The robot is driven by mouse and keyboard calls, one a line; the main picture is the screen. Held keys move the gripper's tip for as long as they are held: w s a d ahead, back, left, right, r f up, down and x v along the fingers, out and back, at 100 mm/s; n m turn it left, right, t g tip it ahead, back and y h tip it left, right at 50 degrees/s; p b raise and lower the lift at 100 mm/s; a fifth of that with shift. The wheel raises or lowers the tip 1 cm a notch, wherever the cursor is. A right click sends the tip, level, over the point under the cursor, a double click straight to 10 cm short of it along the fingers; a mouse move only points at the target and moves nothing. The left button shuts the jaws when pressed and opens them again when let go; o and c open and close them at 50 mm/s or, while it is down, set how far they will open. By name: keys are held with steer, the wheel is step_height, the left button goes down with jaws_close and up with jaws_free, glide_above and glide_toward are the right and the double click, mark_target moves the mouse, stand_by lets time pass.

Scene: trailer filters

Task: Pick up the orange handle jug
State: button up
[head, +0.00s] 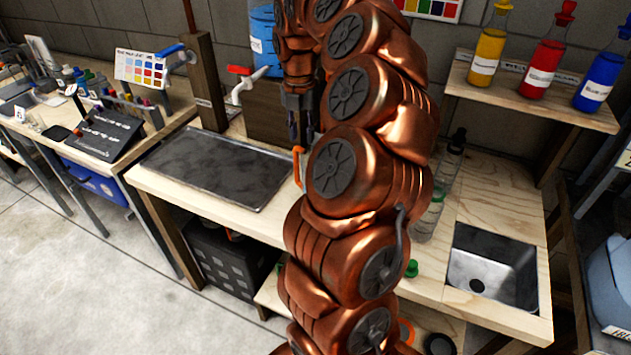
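An orange handle (297,166) shows on the wooden bench, just left of my copper arm. The rest of the jug is hidden behind the arm. My gripper (301,128) points down from above, at the upper left of the arm, with its dark fingertips over the orange handle in the picture. A gap shows between the fingers and nothing is seen held between them. Whether the gripper touches the jug cannot be told.
A dark metal tray (216,166) lies left of the handle. A blue container (263,42) and a white tap with a red lever (245,80) stand behind. A sink (492,267) is at right. A shelf (535,97) holds yellow, red and blue bottles.

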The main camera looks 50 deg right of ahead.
mark_target(304, 169)
steer(key=shift+s+d+f+p, duration=0.1)
steer(key=shift+f+p, duration=0.85)
steer(key=shift+f, duration=2.05)
steer(key=shift+s+f+p, duration=0.1)
steer(key=shift+f+p, duration=0.8)
steer(key=shift+f, duration=2.1)
jaws_close()
